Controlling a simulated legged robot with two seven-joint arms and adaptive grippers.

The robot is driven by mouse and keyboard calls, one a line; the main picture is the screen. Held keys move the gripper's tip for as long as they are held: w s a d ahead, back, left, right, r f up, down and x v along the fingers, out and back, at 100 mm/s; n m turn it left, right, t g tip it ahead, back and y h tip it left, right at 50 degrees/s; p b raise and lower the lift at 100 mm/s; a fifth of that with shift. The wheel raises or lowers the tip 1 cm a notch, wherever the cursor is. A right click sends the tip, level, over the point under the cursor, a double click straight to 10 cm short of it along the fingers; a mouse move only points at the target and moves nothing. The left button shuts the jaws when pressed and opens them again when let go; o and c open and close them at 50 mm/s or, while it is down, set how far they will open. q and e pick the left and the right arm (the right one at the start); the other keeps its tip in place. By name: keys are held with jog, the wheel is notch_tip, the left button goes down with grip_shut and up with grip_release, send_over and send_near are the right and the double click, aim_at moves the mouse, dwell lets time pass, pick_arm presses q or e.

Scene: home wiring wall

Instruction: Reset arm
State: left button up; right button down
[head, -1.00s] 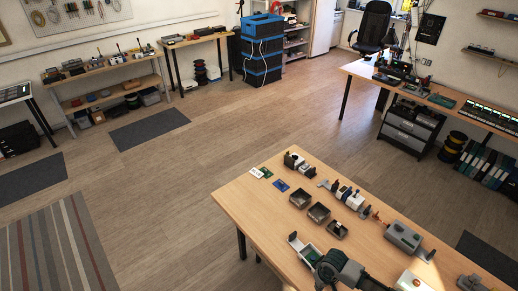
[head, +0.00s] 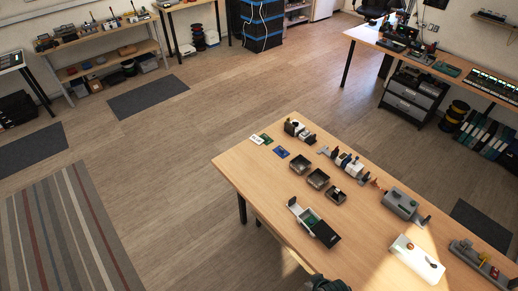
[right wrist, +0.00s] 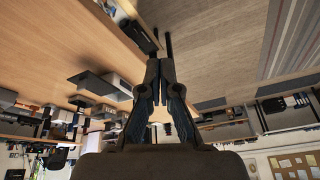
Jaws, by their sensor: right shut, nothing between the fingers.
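My right gripper (right wrist: 160,70) shows in the right wrist view, its two dark fingers close together with nothing between them. The wrist view looks upside down, with the wooden table and floor above and the room below. In the head view, a dark rounded part of my arm (head: 327,284) shows at the bottom edge, just off the near side of the wooden table (head: 265,205). No gripper fingers are visible there. My left gripper is not in view.
On the table stand an open box (head: 318,229), small dark trays (head: 318,179), a grey device (head: 404,204) and a white block (head: 417,260). A second workbench (head: 440,62) stands at the back right. Open floor lies to the left.

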jog(key=s+d+m+h, duration=0.1)
jog(key=s+d, duration=0.2)
jog(key=d, duration=0.1)
jog(key=s+f+g+b, duration=0.25)
jog(key=f+b, duration=0.25)
jog(key=f, duration=2.7)
jog(key=s+d+f+b, duration=0.3)
jog(key=s+f, duration=1.4)
jog(key=f, duration=0.1)
jog(key=shift+s, duration=0.35)
jog(key=shift+f, duration=0.1)
